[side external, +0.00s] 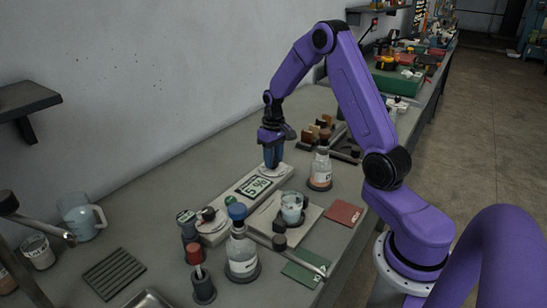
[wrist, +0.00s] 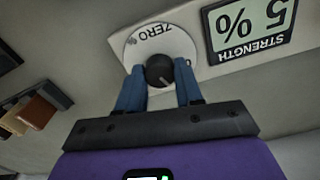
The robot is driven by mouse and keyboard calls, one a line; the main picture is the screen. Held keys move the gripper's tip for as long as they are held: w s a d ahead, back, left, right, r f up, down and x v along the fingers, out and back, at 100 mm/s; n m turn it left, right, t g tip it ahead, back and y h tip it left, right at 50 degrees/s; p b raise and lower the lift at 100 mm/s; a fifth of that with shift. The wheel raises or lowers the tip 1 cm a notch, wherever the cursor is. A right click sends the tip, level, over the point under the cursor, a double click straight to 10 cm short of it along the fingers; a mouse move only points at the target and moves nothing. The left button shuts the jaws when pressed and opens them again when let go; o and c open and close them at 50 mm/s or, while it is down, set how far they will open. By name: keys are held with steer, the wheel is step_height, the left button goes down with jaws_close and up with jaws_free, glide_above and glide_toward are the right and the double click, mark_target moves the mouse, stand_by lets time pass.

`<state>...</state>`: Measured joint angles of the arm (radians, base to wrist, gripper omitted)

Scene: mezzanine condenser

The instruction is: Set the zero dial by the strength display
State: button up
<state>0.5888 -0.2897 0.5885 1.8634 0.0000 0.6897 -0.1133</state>
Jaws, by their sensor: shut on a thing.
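The zero dial is a dark round knob (wrist: 158,68) with a pale pointer line, on a white disc (wrist: 136,52) marked ZERO. My gripper (wrist: 160,82) has its two blue fingers on either side of the knob, shut on it. In the side view my gripper (side external: 272,157) reaches down at the far end of the pale panel (side external: 213,227) and hides most of the dial. The strength display (side external: 255,187) reads 5 %; in the wrist view the display (wrist: 250,25) appears upside down, beside the dial.
A blue-capped bottle (side external: 241,255), a beaker (side external: 292,207) and small dark-based pots stand near the panel. Another bottle (side external: 320,170) and brown-topped blocks stand right of my gripper. A jug (side external: 80,218) is at left. The bench between jug and panel is mostly clear.

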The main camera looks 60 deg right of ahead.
stand_by(0.4)
steer(key=o, duration=1)
steer(key=shift+o, duration=0.2)
step_height(320, 180, up, 18)
steer(key=shift+f, duration=0.25)
